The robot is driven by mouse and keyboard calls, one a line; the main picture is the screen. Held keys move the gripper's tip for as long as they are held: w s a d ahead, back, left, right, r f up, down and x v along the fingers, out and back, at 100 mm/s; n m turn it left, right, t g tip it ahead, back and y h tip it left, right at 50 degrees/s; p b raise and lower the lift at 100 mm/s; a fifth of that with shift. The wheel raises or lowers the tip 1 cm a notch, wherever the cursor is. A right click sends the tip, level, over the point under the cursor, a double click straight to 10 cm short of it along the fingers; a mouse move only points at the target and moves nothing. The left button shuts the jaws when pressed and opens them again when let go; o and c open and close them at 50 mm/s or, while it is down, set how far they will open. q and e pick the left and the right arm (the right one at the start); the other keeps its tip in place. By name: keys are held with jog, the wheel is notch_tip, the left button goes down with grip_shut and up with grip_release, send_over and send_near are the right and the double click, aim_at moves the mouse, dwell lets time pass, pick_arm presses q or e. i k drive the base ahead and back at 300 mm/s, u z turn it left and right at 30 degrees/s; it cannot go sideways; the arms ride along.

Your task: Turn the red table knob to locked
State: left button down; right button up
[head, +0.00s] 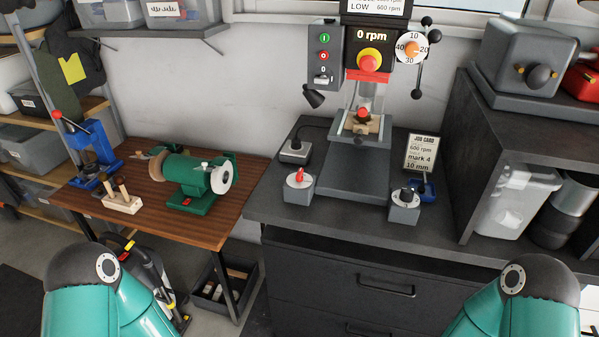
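A red knob (299,175) sits on top of a small grey box (298,190) on the dark bench, left of the drill press base. A white mark shows on the knob; I cannot read any labels, so its set position is unclear. The drill press (362,130) stands behind it, with a readout showing 0 rpm. A second grey box with a dark knob (404,199) stands to the right of the press. Only teal upper parts of my two arms show at the lower left and lower right. Neither gripper is in view.
A job card (421,152) and a small blue item (425,189) are at the press's right. A grey box with a cable (296,151) lies behind the red knob. A green bench grinder (196,183) stands on the wooden table (212,232) at left. A dark cabinet (466,140) bounds the right.

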aim_at(298, 175)
jog(key=u, duration=1.1)
jog(key=i, duration=0.15)
jog(key=z, duration=2.85)
jog(key=k, duration=1.35)
jog(key=u, duration=1.75)
jog(key=i, duration=1)
